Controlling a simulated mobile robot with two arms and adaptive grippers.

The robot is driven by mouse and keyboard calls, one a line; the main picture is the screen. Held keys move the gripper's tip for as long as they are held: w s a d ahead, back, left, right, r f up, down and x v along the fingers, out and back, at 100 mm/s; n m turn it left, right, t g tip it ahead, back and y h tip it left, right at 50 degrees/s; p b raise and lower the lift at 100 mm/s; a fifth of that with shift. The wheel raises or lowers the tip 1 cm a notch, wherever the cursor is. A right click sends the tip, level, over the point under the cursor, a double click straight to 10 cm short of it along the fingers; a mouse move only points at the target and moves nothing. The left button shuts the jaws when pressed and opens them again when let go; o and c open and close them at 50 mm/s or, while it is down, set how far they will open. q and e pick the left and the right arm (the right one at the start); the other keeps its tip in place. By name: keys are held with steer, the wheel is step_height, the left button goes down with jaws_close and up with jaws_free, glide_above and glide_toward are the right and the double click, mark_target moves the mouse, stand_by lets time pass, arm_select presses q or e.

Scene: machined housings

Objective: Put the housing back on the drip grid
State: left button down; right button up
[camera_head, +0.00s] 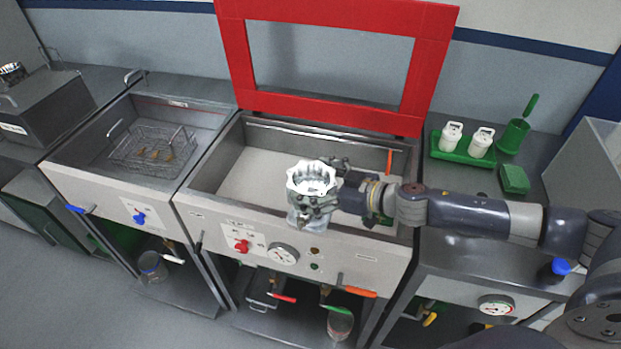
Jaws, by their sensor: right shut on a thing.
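The housing (308,177) is a bright silver ring-shaped metal part with a scalloped rim and an open top. My right gripper (326,190) comes in from the right and is shut on the housing's right side. It holds the housing above the front part of the middle basin (222,165), which has a pale bottom or liquid. Its height over the basin is hard to judge. I cannot make out a drip grid with certainty. My left gripper is not in view.
A raised red-framed lid (235,60) stands behind the middle basin. A wire basket (150,150) with small brownish parts sits in the left basin. On the right counter are a green tray (448,157) with two white bottles, a green cup (513,136) and a green block (514,179).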

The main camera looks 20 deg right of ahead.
steer(key=shift+s+r, duration=0.1)
steer(key=shift+s, duration=0.05)
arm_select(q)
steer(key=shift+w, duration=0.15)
arm_select(e)
steer(key=s+r+m+t+h, duration=0.1)
steer(key=s+m+t+h, duration=0.2)
steer(key=s+m+h, duration=0.5)
steer(key=shift+s+d+h, duration=0.15)
steer(key=shift+s+h, duration=0.45)
steer(key=shift+s, duration=5.4)
steer(key=shift+d, duration=0.1)
